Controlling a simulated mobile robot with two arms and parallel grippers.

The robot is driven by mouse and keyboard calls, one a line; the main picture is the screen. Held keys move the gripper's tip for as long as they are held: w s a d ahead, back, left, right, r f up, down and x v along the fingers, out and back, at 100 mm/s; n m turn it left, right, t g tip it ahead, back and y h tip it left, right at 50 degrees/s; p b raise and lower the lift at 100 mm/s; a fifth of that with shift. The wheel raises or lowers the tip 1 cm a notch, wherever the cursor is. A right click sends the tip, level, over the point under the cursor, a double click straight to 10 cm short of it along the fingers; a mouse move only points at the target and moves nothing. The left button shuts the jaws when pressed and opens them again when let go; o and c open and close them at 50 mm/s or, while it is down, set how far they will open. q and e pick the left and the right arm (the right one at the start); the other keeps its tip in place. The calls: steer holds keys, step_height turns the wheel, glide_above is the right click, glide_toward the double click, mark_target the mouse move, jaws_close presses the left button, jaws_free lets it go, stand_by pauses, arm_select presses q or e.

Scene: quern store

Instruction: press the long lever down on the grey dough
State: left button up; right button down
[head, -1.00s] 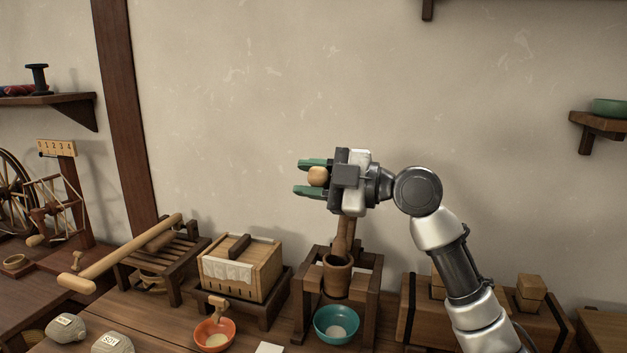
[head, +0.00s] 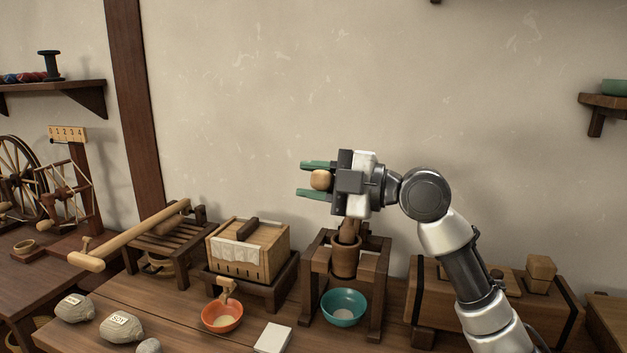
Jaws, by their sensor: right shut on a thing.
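My right gripper (head: 318,180), with green fingers, is shut on a round wooden knob (head: 321,180), which looks like the end of the long lever. It is above a dark wooden press stand (head: 313,277). A brown wooden shaft (head: 349,228) shows below the gripper and reaches into a wooden cup (head: 345,262) in the stand. The gripper hides the rest of the lever. I cannot see grey dough; the cup's inside is hidden. A teal bowl (head: 343,294) with something pale in it stands at the foot of the press. My left gripper is not in view.
A white block (head: 273,338) lies in front. A wooden chest (head: 432,305) stands right.

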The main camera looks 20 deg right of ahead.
steer(key=c, duration=0.8)
jaws_free()
steer(key=shift+s+d, duration=0.15)
steer(key=shift+d, duration=0.1)
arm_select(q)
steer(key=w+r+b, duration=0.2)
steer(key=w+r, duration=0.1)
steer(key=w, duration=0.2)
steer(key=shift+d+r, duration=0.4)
arm_select(e)
steer(key=v, duration=1)
steer(key=shift+s, duration=0.1)
